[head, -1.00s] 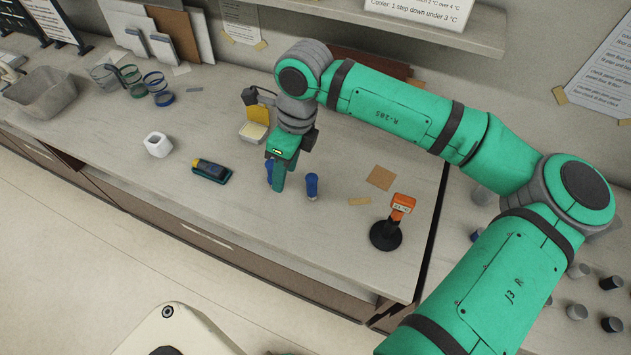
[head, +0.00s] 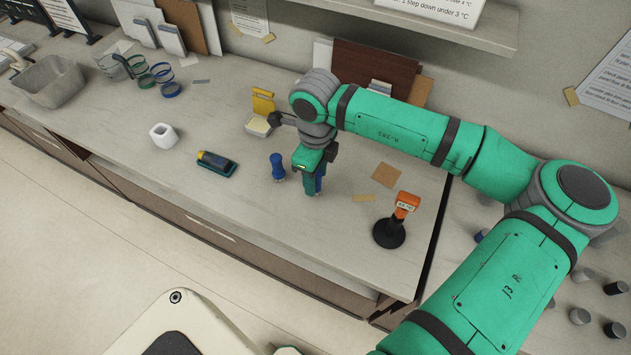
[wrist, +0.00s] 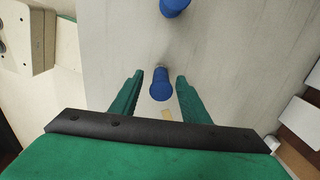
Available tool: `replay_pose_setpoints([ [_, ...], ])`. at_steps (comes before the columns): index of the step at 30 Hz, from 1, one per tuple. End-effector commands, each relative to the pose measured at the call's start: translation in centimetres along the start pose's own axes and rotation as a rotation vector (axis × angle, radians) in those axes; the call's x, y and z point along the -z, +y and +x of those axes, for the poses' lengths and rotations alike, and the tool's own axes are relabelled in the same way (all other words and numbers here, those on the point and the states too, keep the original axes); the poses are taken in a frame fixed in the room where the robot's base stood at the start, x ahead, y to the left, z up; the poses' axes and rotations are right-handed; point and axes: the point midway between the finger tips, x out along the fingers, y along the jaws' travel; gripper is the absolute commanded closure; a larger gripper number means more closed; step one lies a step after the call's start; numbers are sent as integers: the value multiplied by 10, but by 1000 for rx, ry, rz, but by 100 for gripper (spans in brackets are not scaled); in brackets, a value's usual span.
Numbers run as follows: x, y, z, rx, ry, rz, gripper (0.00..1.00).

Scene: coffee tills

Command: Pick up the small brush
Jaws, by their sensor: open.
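Two short blue-handled pieces that look like brushes stand upright on the counter. One blue brush (head: 320,180) is partly hidden behind my gripper (head: 311,191) in the head view. In the wrist view this blue brush (wrist: 160,88) shows between the two green fingers of my gripper (wrist: 160,76), with a gap on each side. My gripper is open, pointing down. The other blue brush (head: 277,166) stands just left of my gripper; in the wrist view it is cut off at the top edge (wrist: 174,6). I cannot tell from size which is the small one.
An orange-headed tool on a black round base (head: 390,232) stands to the right. A dark tray with a yellow-topped item (head: 216,163) and a white cup (head: 163,136) are left. The front counter is clear.

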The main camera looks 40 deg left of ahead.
Motion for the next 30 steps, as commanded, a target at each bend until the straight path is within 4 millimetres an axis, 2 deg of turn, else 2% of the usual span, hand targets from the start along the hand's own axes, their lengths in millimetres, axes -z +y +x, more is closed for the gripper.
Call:
replay_pose_setpoints([
  [1, -1, 1, 8, -3, -2, 1, 58],
  [6, 0, 0, 26, -1, -1, 3, 58],
  [14, 0, -1, 28, 1, -1, 2, 58],
  [15, 0, -1, 28, 1, -1, 2, 60],
  [20, 0, 0, 28, 1, -1, 0, 99],
  [30, 0, 0, 27, 1, -1, 0, 100],
])
